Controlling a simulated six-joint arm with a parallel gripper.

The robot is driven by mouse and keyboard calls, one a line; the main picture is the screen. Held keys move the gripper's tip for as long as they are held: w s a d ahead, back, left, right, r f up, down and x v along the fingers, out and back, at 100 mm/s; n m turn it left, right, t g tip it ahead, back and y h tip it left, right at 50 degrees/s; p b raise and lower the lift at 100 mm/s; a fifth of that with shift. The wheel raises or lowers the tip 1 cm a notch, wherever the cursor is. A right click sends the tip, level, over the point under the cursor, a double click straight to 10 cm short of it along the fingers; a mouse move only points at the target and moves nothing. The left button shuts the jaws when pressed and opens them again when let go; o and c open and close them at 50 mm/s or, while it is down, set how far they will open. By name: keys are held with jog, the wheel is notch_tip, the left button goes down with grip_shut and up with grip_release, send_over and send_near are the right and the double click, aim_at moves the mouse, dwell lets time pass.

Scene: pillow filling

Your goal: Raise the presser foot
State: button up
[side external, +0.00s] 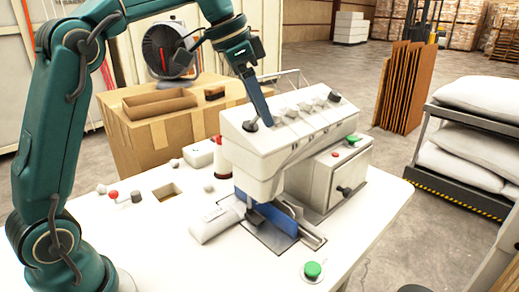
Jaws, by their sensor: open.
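My gripper (262,115) reaches down from the upper left to the left end of that top. Its blue fingers are open, and a dark round knob (250,126) lies right beside their tips. I cannot tell whether they touch it. The dark presser foot (255,215) is under the machine's head, above a metal plate and a blue piece (277,219). The gap beneath the foot is too small to judge.
A white box with a green button (352,138) adjoins the machine on the right. A green push button (312,270) is at the table's front. A cardboard box (160,125) stands behind left. Small knobs and a square opening (167,192) are on the left tabletop.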

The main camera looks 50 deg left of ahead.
jog(key=shift+w+d+f, duration=0.1)
jog(key=shift+w+f, duration=0.1)
jog(key=shift+f, duration=0.35)
grip_shut()
jog(key=a+h, duration=0.1)
jog(key=h, duration=0.1)
jog(key=a+r+n+h, duration=0.1)
jog(key=h, duration=0.2)
jog(key=shift+a, duration=0.2)
jog(key=shift+a+r+n+t+h, duration=0.2)
jog(key=shift+a+h, duration=0.3)
jog(key=shift+h, duration=0.65)
jog(key=shift+a+f+n+t+h, duration=0.1)
jog(key=shift+a+n+h, duration=0.3)
jog(key=shift+h, duration=0.75)
jog(key=shift+a, duration=0.1)
